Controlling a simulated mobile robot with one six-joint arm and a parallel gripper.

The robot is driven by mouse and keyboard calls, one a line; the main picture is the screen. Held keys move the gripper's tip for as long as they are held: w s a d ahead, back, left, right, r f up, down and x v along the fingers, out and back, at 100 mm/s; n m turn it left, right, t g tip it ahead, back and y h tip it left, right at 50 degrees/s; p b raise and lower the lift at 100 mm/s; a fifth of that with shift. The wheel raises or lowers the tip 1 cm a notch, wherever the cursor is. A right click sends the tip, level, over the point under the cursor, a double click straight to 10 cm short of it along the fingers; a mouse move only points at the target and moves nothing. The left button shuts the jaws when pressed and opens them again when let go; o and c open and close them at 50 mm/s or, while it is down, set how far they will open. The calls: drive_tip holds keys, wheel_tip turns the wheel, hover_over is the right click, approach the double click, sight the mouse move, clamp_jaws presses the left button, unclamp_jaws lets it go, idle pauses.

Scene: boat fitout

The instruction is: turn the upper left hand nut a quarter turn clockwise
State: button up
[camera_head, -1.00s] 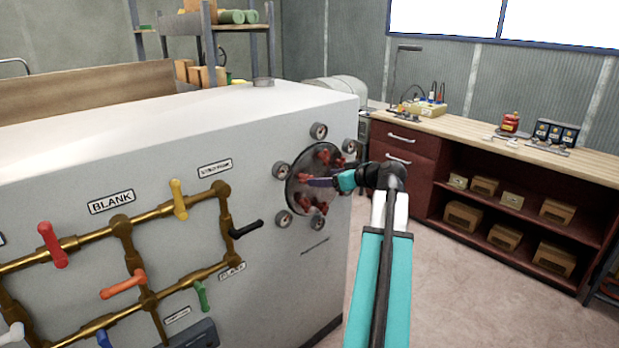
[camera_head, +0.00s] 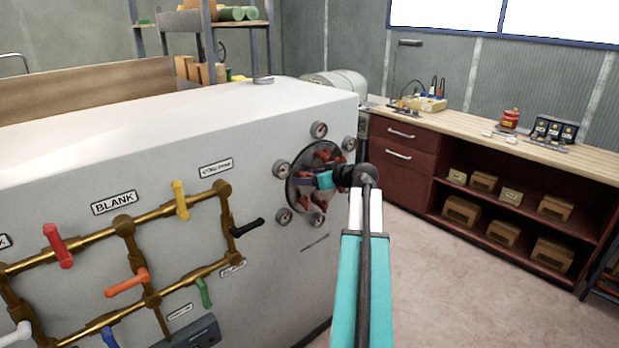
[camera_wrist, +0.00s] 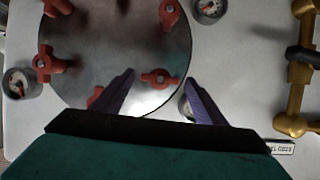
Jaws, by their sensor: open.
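The upper left hand nut (camera_wrist: 160,78) is a red wing nut on a round grey metal plate (camera_wrist: 100,40). The wrist view appears upside down against the head view, so this nut shows at the plate's lower right there. Its wings lie roughly level in that view. My gripper (camera_head: 308,182) is in front of the plate. In the wrist view its two purple fingers are open, one on each side of the nut, with the nut near the fingertip line. I cannot tell whether they touch it. In the head view the gripper hides part of the plate.
Several other red wing nuts (camera_wrist: 168,13) sit around the plate; one (camera_wrist: 95,97) is partly behind the left finger. Gauges (camera_head: 319,130) ring the plate closely. Brass pipes with coloured handles (camera_head: 180,200) are to the left. A workbench (camera_head: 480,120) stands at the right.

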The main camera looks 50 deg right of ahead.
drive_tip(key=c, duration=1.1)
drive_tip(key=shift+o, duration=0.2)
drive_tip(key=m+y+b, duration=0.1)
drive_tip(key=m+b, duration=0.1)
drive_tip(key=b, duration=0.1)
drive_tip(key=shift+d+f+y, duration=0.15)
drive_tip(key=shift+d+y, duration=0.15)
drive_tip(key=shift+y, duration=0.1)
drive_tip(key=m+y+b, duration=0.1)
drive_tip(key=m, duration=0.1)
drive_tip(key=m+t+y+b, duration=0.1)
drive_tip(key=m, duration=0.2)
drive_tip(key=m+t+y+b, duration=0.1)
drive_tip(key=m+y, duration=0.1)
drive_tip(key=shift+d+f+m, duration=0.25)
drive_tip(key=shift+d+m, duration=0.05)
drive_tip(key=shift+f+m+t+y+b, duration=0.1)
drive_tip(key=shift+m+t+y+b, duration=0.25)
drive_tip(key=shift+m, duration=0.6)
drive_tip(key=shift+m+t+y+b, duration=0.1)
drive_tip(key=shift+m+t, duration=0.45)
drive_tip(key=shift+m, duration=0.4)
